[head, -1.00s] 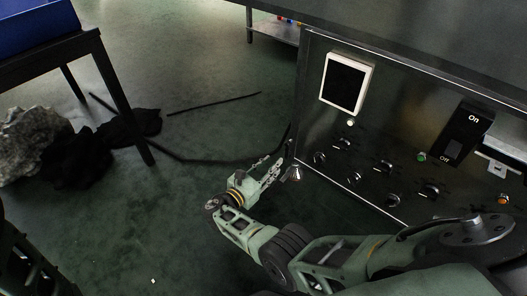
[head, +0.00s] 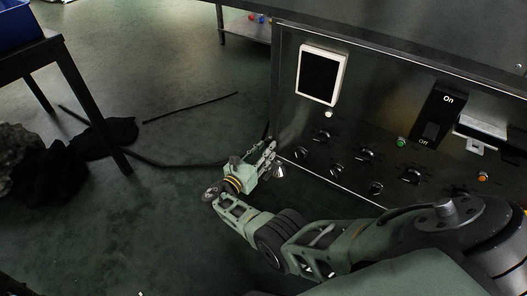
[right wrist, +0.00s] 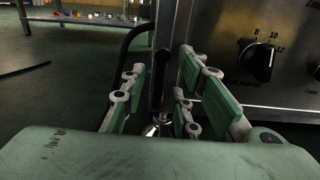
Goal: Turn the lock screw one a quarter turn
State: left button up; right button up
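My right gripper (head: 268,152) is at the lower left corner of the dryer's control panel (head: 385,110). In the right wrist view its green finger pads stand apart, with a clear gap between them. A dark upright post (right wrist: 162,75) shows in that gap, with a shiny metal foot-like piece (right wrist: 155,129) at its lower end. That metal piece also shows just below the gripper in the head view (head: 280,171). I cannot make out which part is lock screw one; the fingers hide part of this corner. My left gripper is out of view.
The panel carries several black knobs (head: 411,175), a dark screen (head: 320,76) and an On/Off switch (head: 437,117). A dark table (head: 75,75) stands at the left. A cable (head: 185,162) runs across the floor to the dryer.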

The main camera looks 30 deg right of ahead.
jog(key=shift+c, duration=0.4)
grip_shut()
